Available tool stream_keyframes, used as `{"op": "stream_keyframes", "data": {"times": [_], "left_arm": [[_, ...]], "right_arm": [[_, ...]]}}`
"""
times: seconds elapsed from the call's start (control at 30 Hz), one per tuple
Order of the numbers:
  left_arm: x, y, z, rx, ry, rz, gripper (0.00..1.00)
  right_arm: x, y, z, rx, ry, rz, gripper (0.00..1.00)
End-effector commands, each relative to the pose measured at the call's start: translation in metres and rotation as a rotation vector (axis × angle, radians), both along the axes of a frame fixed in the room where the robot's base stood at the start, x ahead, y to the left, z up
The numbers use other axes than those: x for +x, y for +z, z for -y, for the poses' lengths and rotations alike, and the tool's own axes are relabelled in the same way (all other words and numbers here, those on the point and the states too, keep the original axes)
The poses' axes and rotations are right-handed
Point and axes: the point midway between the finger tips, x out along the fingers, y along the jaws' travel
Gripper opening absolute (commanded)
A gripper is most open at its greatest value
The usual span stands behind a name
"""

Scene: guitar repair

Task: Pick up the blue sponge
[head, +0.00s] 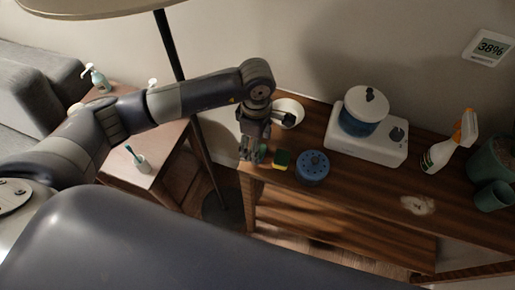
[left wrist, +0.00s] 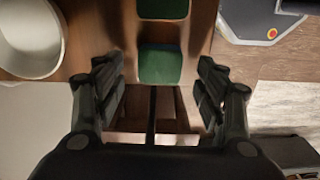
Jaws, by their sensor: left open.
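My left gripper (head: 252,153) is open and empty over the left end of the wooden shelf unit (head: 345,168). A small teal-green block (head: 263,150), partly hidden by the fingers, lies just right of them in the head view. In the left wrist view, a dark green sponge-like block (left wrist: 160,65) lies ahead, between the lines of the open fingers (left wrist: 160,82), apart from them. A second green block (left wrist: 163,8) lies beyond it; this seems to be the yellow-and-green sponge (head: 281,159). My right gripper is out of view.
A white bowl (head: 289,112) stands close behind the gripper, and a round blue container (head: 313,167) right of the sponges. A blue pot (head: 362,116) on a white cooker, a spray bottle (head: 448,144) and green pots stand farther right. A lamp pole (head: 178,58) rises left.

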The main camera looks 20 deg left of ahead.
Motion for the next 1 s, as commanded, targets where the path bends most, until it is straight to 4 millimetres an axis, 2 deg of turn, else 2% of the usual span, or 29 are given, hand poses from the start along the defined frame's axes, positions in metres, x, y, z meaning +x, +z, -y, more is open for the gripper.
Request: {"op": "stream_keyframes", "data": {"times": [0.17, 0.4, 0.7, 1.0], "left_arm": [[0.0, -0.019, 0.0, -0.002, 0.001, -0.001, 0.65], [0.0, -0.022, 0.0, -0.002, 0.0, 0.002, 0.65], [0.0, -0.022, 0.0, -0.003, 0.001, 0.001, 0.36], [0.0, -0.021, 0.0, -0.003, 0.001, 0.001, 0.35]], "right_arm": [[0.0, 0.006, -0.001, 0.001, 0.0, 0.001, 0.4], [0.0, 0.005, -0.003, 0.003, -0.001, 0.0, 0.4], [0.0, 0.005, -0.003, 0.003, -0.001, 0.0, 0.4], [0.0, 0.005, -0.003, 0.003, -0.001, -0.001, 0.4]]}}
